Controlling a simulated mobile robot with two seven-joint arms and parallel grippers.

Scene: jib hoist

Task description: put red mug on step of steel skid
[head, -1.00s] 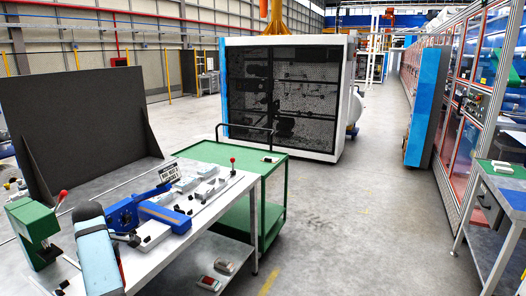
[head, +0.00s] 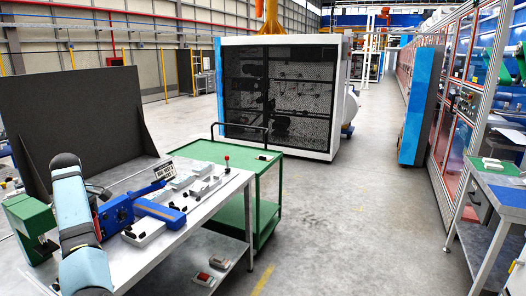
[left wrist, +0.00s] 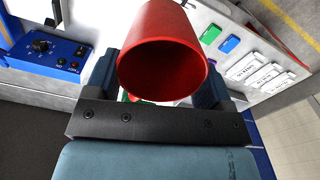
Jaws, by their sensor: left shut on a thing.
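The red mug (left wrist: 160,62) fills the upper middle of the left wrist view, its round open mouth facing the camera. My left gripper (left wrist: 156,88) is shut on it, with one finger on each side. What lies under the mug is mostly hidden. In the head view my left arm rises over the workbench at the left; the mug and the gripper's fingers cannot be made out there. I cannot pick out a steel skid or its step in either view. My right gripper is in neither view.
A workbench (head: 205,222) holds a blue device (head: 118,213), a green press (head: 30,226) and a dark upright panel (head: 85,118). A green cart (head: 263,187) stands behind it, before a large mesh-fronted machine (head: 275,98). Open floor (head: 350,215) lies right, up to another table (head: 490,205).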

